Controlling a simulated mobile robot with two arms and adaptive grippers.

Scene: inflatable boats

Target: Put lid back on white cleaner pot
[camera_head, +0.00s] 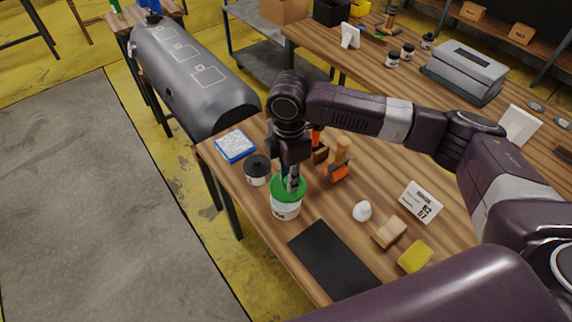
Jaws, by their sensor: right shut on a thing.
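The white cleaner pot (286,209) stands upright near the left edge of the wooden table, with a label on its front. The green lid (289,189) is at the top of the pot; I cannot tell whether it is fully seated. My right gripper (292,183) points down from above and is shut on the green lid. The fingers partly cover the lid's middle. My left gripper is not in view.
A black-lidded jar (257,169) stands close left of the pot, and a blue-edged pad (235,146) lies behind it. A black mat (333,259) lies in front. A wooden-handled tool (340,158), white knob (362,211), tan block (389,232) and yellow sponge (415,257) are to the right.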

